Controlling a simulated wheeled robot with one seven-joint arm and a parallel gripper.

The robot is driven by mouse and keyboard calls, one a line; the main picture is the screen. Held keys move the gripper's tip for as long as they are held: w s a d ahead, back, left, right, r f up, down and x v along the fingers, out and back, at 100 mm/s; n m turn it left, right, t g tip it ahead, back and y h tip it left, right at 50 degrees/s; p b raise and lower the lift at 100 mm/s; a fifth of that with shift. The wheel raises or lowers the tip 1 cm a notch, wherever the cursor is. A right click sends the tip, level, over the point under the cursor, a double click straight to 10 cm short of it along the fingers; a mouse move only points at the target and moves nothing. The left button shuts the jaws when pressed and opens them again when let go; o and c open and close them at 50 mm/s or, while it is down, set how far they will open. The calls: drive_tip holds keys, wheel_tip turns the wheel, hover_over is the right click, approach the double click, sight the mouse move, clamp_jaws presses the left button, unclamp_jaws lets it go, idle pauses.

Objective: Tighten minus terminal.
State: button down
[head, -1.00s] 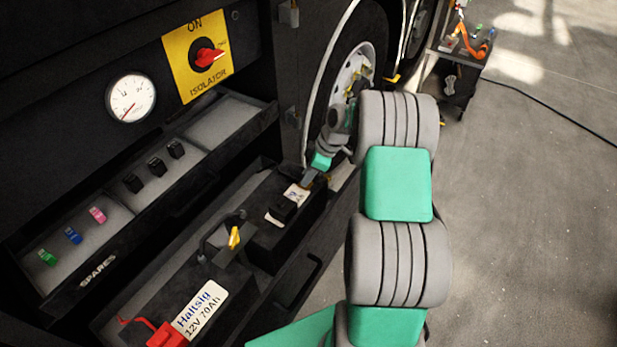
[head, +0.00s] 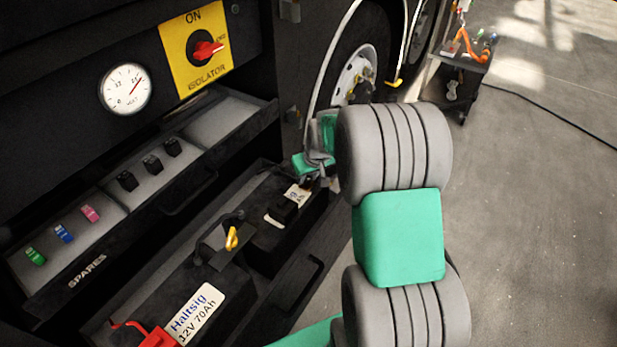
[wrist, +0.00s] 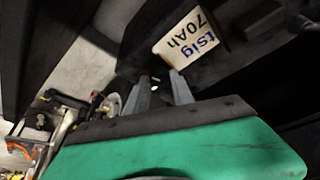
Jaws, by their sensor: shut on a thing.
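Two black batteries sit end to end in the pulled-out tray. The far battery (head: 268,232) has a white label, which also shows in the wrist view (wrist: 190,40). My gripper (head: 318,184) is at its far end, angled down. In the wrist view my gripper (wrist: 157,84) has its two grey fingers shut around a small part at the battery's end, where the minus terminal (wrist: 154,77) sits. The terminal is mostly hidden by the fingers, and how tight it is cannot be told. A yellow lever (head: 232,238) stands on the link between the batteries.
The near battery (head: 170,285) carries a red terminal cover (head: 155,338). A spares drawer (head: 100,262) with coloured fuses and black relays is above. The isolator switch (head: 207,50) and a round gauge (head: 125,90) are on the panel. A wheel (head: 357,72) stands behind my arm.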

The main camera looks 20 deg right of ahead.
drive_tip(key=shift+w+a+m+h, duration=0.1)
drive_tip(key=shift+m+h, duration=0.4)
drive_tip(key=shift+m, duration=0.8)
drive_tip(key=shift+r+b, duration=0.1)
drive_tip(key=shift+b, duration=0.2)
drive_tip(key=c, duration=1.1)
unclamp_jaws()
drive_tip(key=v, duration=0.7)
drive_tip(key=shift+r, duration=0.35)
